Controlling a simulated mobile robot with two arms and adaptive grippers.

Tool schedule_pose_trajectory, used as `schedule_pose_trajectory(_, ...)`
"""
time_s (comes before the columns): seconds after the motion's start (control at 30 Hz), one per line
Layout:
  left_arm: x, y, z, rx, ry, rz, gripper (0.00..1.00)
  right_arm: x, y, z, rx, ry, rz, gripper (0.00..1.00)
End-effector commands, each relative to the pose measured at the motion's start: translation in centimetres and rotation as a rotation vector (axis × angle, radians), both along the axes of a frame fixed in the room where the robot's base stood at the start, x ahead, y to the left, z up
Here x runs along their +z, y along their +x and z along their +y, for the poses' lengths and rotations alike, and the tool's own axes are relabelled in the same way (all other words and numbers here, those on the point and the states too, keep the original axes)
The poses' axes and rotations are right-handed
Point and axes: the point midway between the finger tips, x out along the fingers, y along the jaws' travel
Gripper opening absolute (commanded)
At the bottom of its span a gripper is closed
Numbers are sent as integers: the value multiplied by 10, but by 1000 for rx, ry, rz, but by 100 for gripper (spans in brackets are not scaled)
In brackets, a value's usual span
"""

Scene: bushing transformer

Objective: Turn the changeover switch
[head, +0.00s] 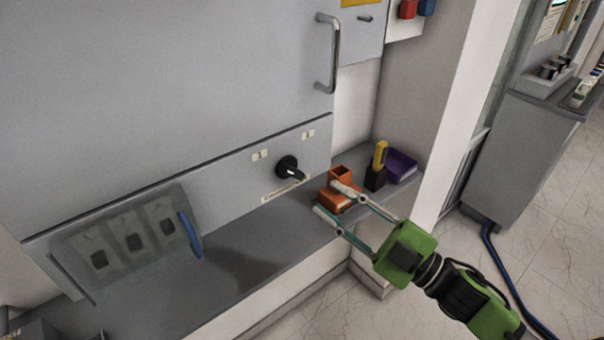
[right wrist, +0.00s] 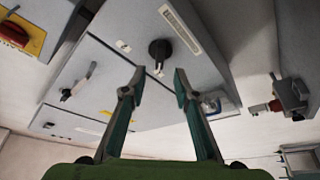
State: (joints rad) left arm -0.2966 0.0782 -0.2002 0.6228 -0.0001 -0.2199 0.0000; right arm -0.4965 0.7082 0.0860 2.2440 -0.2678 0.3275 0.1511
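The changeover switch (head: 290,169) is a black rotary knob with a handle on the grey cabinet's lower front panel, with small white labels around it. In the right wrist view the switch (right wrist: 160,52) shows ahead, just beyond the fingertips and roughly between them. My right gripper (head: 333,198) is open and empty, to the right of the switch and apart from it. Its two fingers (right wrist: 155,85) are spread in the right wrist view. My left gripper is not in view.
A grey ledge (head: 235,262) runs below the panel. On it stand an orange holder (head: 336,201), a yellow tool in a black holder (head: 376,176) and a purple bin (head: 402,166). A clear cover with a blue handle (head: 189,233) is at left. A door handle (head: 331,55) sticks out above.

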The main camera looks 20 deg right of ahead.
Motion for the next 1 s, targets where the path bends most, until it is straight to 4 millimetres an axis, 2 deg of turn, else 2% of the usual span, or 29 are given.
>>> schedule_pose_trajectory(0.5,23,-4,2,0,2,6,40,20,52,37,-2,1,0,28)
schedule_pose_trajectory(0.7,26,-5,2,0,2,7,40,21,59,43,-1,0,1,28)
schedule_pose_trajectory(1.0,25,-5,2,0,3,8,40,20,60,44,-1,0,1,28)
